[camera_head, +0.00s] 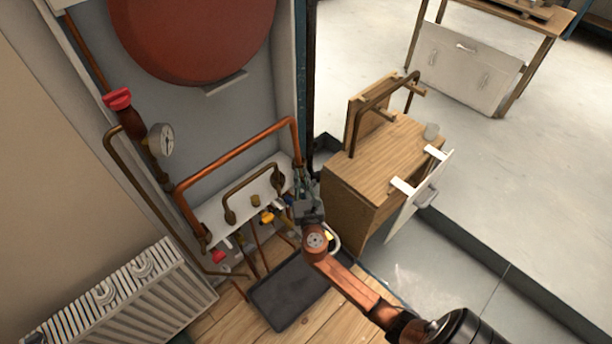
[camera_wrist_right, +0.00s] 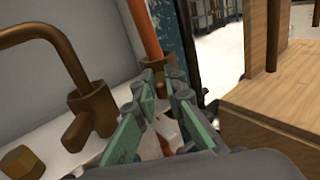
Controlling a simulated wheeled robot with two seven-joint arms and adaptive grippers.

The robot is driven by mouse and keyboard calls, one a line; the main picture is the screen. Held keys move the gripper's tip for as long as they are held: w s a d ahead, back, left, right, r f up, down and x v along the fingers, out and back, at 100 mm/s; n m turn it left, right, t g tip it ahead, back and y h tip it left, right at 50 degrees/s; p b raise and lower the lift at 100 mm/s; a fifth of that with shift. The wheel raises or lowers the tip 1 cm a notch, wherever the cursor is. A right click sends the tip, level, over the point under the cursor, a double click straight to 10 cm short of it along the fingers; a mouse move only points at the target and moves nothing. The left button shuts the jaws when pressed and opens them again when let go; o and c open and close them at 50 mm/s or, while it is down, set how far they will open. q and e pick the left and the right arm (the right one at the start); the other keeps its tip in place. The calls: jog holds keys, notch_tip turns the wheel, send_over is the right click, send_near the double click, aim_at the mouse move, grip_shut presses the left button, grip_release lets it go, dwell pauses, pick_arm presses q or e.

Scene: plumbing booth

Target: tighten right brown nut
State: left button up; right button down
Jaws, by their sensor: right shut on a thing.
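The right brown nut (camera_wrist_right: 157,64) sits at the lower end of the vertical copper pipe (camera_wrist_right: 143,28) in the wrist view. My right gripper (camera_wrist_right: 163,82) has its green-sided fingers around the nut's lower part, one on each side, and is shut on it. In the head view my right gripper (camera_head: 301,182) is at the right end of the white shelf, below the right leg of the large copper pipe (camera_head: 240,150). The fingers and arm hide most of the nut there. My left gripper is not in view.
A smaller brown bent pipe (camera_head: 252,179) and a brass cap (camera_wrist_right: 20,163) are left of the gripper on the white shelf (camera_head: 222,205). A wooden cabinet (camera_head: 375,165) with an open drawer stands close on the right. A dark tray (camera_head: 290,290) lies on the floor below.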

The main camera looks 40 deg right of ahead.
jog(key=shift+a, duration=0.1)
jog(key=c, duration=2)
grip_release()
jog(key=v, duration=1.2)
